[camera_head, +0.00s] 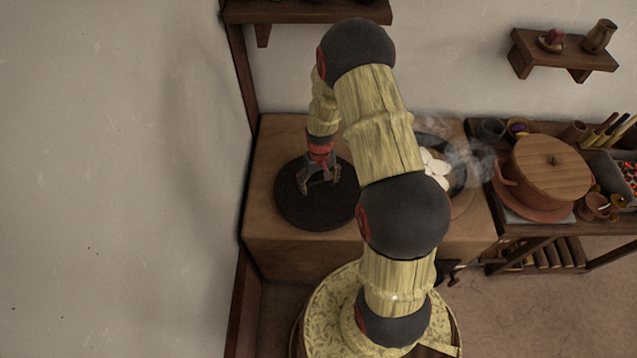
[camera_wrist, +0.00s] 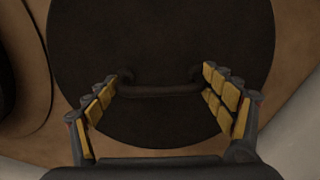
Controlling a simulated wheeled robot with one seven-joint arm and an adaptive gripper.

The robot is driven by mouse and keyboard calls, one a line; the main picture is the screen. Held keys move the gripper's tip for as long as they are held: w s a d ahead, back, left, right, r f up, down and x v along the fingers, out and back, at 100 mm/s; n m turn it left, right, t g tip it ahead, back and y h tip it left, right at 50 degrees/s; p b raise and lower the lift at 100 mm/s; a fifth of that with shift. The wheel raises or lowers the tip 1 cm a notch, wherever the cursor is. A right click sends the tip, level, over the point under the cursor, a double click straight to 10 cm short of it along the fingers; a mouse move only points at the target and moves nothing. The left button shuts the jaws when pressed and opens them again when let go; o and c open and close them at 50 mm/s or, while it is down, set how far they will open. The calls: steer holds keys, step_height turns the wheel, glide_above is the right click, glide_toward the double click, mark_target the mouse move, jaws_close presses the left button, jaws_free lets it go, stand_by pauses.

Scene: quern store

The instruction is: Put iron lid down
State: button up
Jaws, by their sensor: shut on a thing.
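The iron lid (camera_head: 300,212) is a dark round disc over the left part of the tan clay stove top (camera_head: 272,150). My gripper (camera_head: 319,180) is above it, with its fingers at the lid's middle. In the wrist view my gripper (camera_wrist: 160,80) has one finger at each end of the lid's bar handle (camera_wrist: 158,91), shut on it. The lid (camera_wrist: 160,40) looks flat and fills the middle of that view. I cannot tell whether its underside touches the stove top.
A steaming dark pan (camera_head: 458,178) with white pieces (camera_head: 433,164) sits right of the lid, partly behind my arm. A quern with a wooden cover (camera_head: 550,168) stands on the right table among cups and tools. The wall (camera_head: 120,170) is close on the left.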

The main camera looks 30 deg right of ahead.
steer(key=shift+w+f, duration=0.1)
steer(key=o, duration=2.1)
steer(key=shift+c, duration=0.2)
step_height(320, 180, up, 12)
steer(key=p, duration=0.4)
step_height(320, 180, up, 12)
steer(key=t, duration=0.1)
glide_above(320, 181)
steer(key=a, duration=0.4)
steer(key=s+a+r+n+t, duration=0.1)
steer(key=s+a+r, duration=0.1)
steer(key=r, duration=0.4)
steer(key=s+a+r+t, duration=0.1)
steer(key=s+a+r, duration=0.2)
steer(key=r, duration=0.4)
steer(key=s+a+r+t, duration=0.1)
steer(key=s+a+r, duration=0.2)
steer(key=s+r, duration=0.2)
steer(key=s+a+r+n+t, duration=0.1)
steer(key=s+a+r, duration=0.2)
steer(key=s, duration=0.6)
step_height(320, 181, up, 2)
steer(key=shift+s+r+t, duration=0.25)
steer(key=shift+s+t, duration=0.05)
